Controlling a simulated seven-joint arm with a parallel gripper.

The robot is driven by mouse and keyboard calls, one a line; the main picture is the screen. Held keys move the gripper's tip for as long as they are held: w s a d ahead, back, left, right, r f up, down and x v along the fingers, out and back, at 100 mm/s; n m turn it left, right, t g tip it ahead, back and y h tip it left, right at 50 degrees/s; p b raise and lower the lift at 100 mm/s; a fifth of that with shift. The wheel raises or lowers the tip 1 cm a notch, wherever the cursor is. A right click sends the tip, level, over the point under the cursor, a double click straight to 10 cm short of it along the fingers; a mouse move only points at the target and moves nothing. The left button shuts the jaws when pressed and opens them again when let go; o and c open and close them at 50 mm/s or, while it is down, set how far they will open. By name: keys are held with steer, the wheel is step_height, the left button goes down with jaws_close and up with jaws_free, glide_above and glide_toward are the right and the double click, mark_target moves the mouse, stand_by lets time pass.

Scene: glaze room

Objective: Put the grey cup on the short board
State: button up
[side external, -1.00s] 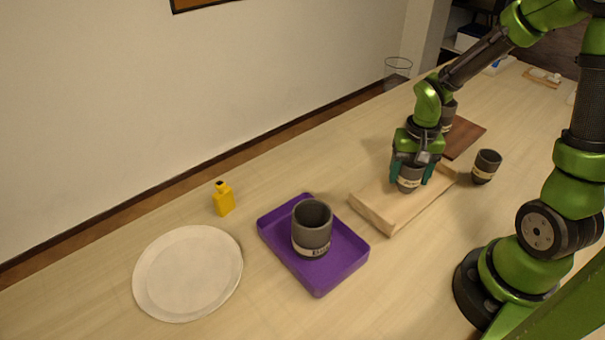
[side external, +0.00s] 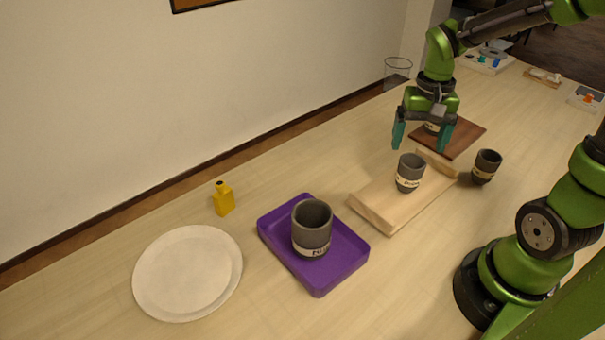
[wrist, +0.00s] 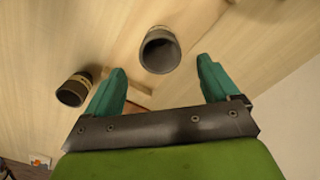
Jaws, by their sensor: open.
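A grey cup (side external: 410,173) with a pale label band stands upright on a light wooden board (side external: 380,213) that has a raised strip at its far end. The cup also shows in the wrist view (wrist: 160,50), below and between my fingers. My gripper (side external: 420,146) is open and empty, raised above and beyond the cup, apart from it. The light board is the likely short board, but a dark brown board (side external: 462,139) lies behind it. Another cup (side external: 432,128) there is mostly hidden by my gripper.
A dark cup (side external: 486,166) stands right of the light board. A larger grey cup (side external: 312,226) sits in a purple tray (side external: 325,286). A yellow bottle (side external: 223,199) and white plate (side external: 188,274) are at left. The front table area is clear.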

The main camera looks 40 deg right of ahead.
steer(key=s+a+r+n+t+y, duration=0.2)
steer(key=s+a+r+n+t, duration=0.2)
steer(key=a+r+t, duration=0.3)
steer(key=a+r+n, duration=0.1)
steer(key=a+r, duration=0.2)
steer(key=shift+s+a, duration=0.2)
steer(key=shift+a, duration=0.2)
